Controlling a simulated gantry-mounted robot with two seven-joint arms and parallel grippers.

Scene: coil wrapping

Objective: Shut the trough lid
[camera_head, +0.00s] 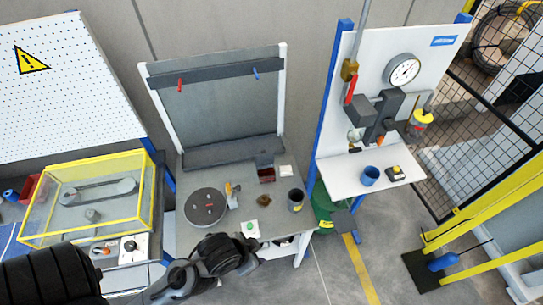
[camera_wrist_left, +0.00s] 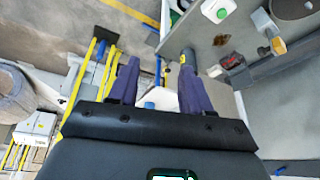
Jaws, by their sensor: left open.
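A long dark grey bar-shaped part (camera_head: 232,152), possibly the trough, runs along the back of the middle bench (camera_head: 275,208). I cannot tell whether its lid is open or shut. My left gripper (camera_head: 240,260) is over the bench's front edge, apart from that part, with its fingertips unclear in the head view. In the left wrist view the two purplish fingers of the left gripper (camera_wrist_left: 157,75) stand apart with nothing between them. My right gripper is in neither view.
A round dark turntable (camera_head: 205,207), a grey cup (camera_head: 296,200) and a red-brown box (camera_head: 265,172) stand on the bench. A yellow-framed clear cover (camera_head: 142,200) is at the left. A gauge panel (camera_head: 335,150) with a blue cup (camera_head: 370,175) stands right.

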